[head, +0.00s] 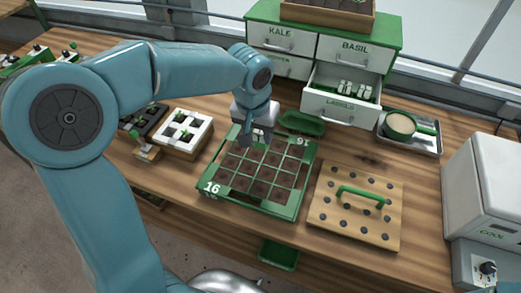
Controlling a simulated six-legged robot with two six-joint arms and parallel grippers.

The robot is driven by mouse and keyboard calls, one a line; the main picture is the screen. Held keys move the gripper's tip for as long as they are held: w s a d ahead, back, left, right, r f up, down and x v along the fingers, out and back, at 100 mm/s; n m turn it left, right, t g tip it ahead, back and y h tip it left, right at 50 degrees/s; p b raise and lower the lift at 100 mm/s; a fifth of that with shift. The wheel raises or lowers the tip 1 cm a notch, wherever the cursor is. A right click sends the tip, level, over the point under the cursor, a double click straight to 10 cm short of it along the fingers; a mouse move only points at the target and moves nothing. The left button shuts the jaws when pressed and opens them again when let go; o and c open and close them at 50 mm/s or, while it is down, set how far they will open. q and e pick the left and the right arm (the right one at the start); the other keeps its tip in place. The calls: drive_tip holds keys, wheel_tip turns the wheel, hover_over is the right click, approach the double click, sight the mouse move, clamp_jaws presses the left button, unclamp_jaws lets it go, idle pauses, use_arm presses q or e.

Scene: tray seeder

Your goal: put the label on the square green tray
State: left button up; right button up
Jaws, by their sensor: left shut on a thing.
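The square green tray (308,168) lies on the wooden bench, its cells filled with dark soil. It carries white marks, "16" at its near left corner and another number at its far right corner. My left gripper (262,137) points down over the far edge of the tray. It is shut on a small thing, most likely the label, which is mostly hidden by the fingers. I cannot tell whether it touches the tray. More white labels (345,88) stand in the open drawer marked LABELS (340,108). My right gripper is not in view.
A wooden dibber board with a green handle (362,197) lies right of the tray. A white block with square holes (185,132) is at left. A green scoop (302,122) lies behind the tray. A metal tray with a pot (400,126) and a white appliance (485,195) stand at right.

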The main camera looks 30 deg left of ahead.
sight(260, 147)
use_arm(q)
wheel_tip(260, 147, down, 7)
drive_tip(key=shift+w+r, duration=0.1)
drive_tip(key=shift+w+f, duration=0.2)
drive_tip(key=shift+f, duration=0.05)
drive_tip(key=shift+s+f, duration=0.1)
drive_tip(key=shift+s, duration=0.1)
drive_tip(key=o, duration=1)
drive_tip(key=shift+w, duration=0.15)
drive_tip(key=r, duration=0.4)
drive_tip(key=s+r, duration=0.1)
drive_tip(key=r, duration=0.3)
drive_tip(key=s+r, duration=0.1)
drive_tip(key=r, duration=0.3)
drive_tip(key=shift+s+d+r+b, duration=0.15)
drive_tip(key=shift+s+d+b, duration=0.05)
drive_tip(key=shift+b, duration=0.1)
drive_tip(key=shift+w, duration=0.1)
drive_tip(key=shift+s, duration=0.25)
